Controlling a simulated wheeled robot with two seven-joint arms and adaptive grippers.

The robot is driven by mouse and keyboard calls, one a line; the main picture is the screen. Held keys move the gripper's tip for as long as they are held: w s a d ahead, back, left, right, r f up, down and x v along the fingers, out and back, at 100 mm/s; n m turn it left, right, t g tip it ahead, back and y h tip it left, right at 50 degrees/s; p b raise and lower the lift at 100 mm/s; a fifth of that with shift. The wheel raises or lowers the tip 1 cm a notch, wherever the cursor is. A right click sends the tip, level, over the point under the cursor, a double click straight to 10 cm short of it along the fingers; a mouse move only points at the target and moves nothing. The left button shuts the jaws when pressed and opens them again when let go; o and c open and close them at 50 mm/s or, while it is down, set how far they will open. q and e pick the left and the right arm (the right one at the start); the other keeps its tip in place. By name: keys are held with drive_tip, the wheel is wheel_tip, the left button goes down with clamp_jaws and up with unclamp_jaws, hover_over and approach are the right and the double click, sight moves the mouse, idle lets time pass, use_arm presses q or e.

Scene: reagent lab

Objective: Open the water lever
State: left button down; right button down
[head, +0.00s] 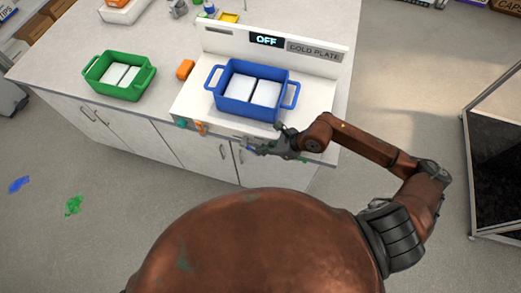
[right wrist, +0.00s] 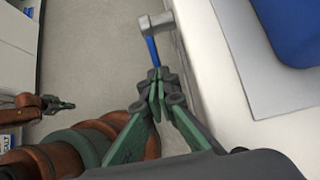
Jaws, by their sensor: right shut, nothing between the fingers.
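The water lever appears to be the blue handle (right wrist: 152,50) on a grey valve fitting (right wrist: 156,23) at the counter's front edge, in the right wrist view. It sticks out from the fitting toward my fingertips. My right gripper (right wrist: 158,76) is shut and empty, its tips at the handle's near end; I cannot tell whether they touch. In the head view the right gripper (head: 254,149) is at the counter front, below the blue bin, and mostly hides the lever. My left gripper (right wrist: 58,104) shows small in the right wrist view, its jaws unclear.
A cold plate unit (head: 315,50) reading OFF holds a blue bin (head: 236,108) with white blocks. A green bin (head: 103,78) stands left. An orange lever (head: 201,128) and a teal knob (head: 181,123) are on the counter front. A dark-panelled rack (head: 495,165) stands right.

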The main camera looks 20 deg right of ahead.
drive_tip(key=shift+f+b, duration=0.5)
drive_tip(key=shift+b, duration=0.15)
drive_tip(key=shift+r, duration=0.2)
drive_tip(key=v, duration=0.9)
drive_tip(key=d+f+v, duration=0.1)
drive_tip(key=v, duration=0.3)
drive_tip(key=shift+s+d+r, duration=0.15)
drive_tip(key=shift+s+r, duration=0.1)
drive_tip(key=shift+s, duration=0.2)
